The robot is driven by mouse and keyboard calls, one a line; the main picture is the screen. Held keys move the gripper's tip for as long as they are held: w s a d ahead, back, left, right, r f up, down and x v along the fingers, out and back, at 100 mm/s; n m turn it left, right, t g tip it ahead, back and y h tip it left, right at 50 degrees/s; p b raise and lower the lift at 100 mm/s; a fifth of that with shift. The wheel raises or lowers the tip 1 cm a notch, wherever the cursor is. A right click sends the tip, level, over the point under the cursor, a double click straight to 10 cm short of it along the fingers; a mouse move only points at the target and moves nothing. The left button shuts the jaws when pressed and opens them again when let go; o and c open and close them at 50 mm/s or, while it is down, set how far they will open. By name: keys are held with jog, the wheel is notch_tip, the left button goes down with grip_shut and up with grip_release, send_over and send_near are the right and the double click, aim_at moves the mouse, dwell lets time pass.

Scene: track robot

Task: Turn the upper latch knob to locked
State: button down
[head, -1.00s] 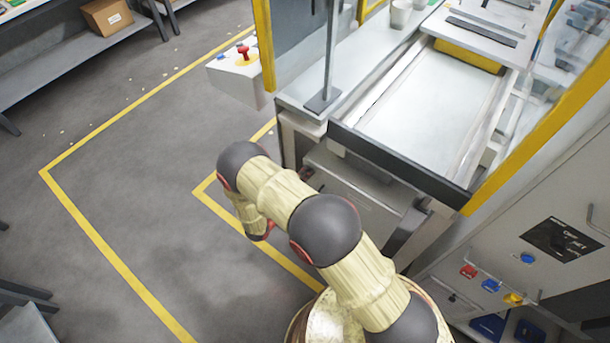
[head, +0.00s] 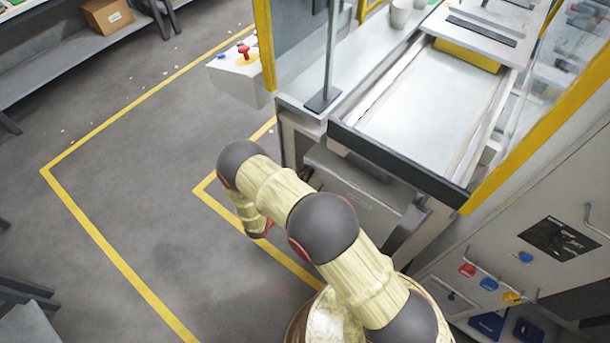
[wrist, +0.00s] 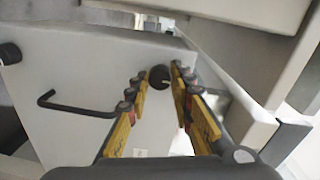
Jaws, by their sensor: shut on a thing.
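In the wrist view, a round dark latch knob (wrist: 159,77) with a small pale mark sits on a light grey panel (wrist: 85,65). The yellow and dark fingers of my gripper (wrist: 160,84) are closed on the knob, one on each side. A second dark knob (wrist: 10,53) is at the far left of the same panel, apart from my gripper. A black bar handle (wrist: 75,105) lies between the two knobs. In the head view, my arm hides the gripper, and I cannot make out the held knob there.
The machine's dark-edged bed (head: 400,170) stands ahead of my arm. A control box with a red button (head: 243,52) juts out at its left. A panel with coloured padlocks (head: 489,284) is at the right. The floor left of my arm is open.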

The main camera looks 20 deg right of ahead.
jog(key=shift+w, duration=0.1)
jog(key=c, duration=1.6)
grip_release()
jog(key=shift+c, duration=0.2)
jog(key=shift+o, duration=0.4)
jog(key=v, duration=1.2)
jog(key=shift+f, duration=0.1)
